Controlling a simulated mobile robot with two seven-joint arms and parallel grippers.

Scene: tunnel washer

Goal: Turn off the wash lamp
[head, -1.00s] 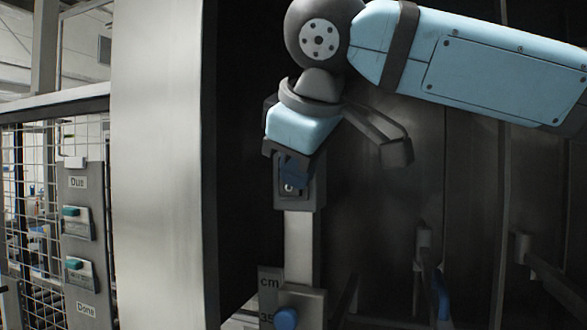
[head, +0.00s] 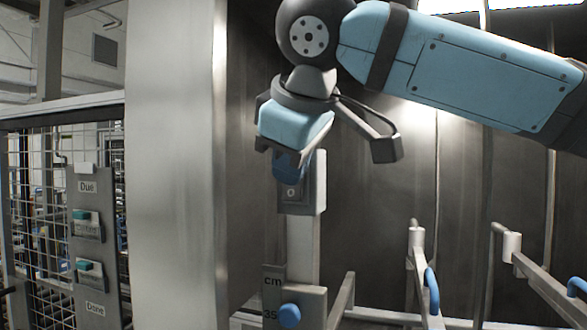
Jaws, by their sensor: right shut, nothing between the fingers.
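The lamp switch is a grey box (head: 312,188) with a "0" mark, on top of a pale post inside the washer opening. Its blue rocker or lever (head: 289,166) shows at the top of the box, partly covered by my gripper. My right gripper (head: 291,152) is shut and empty, pointing down at the blue part. It looks to be touching or very close to it; the exact contact is hidden. The lamp itself is not clearly seen, but bright light (head: 428,112) falls on the steel back wall, so it appears lit. My left gripper is out of view.
A cm scale plate with a blue knob (head: 290,316) is below the switch. Rails with blue handles (head: 432,290) stand to the right. A broad steel pillar (head: 172,170) is at left, with a Due/Done card panel (head: 92,250) on a mesh fence beyond.

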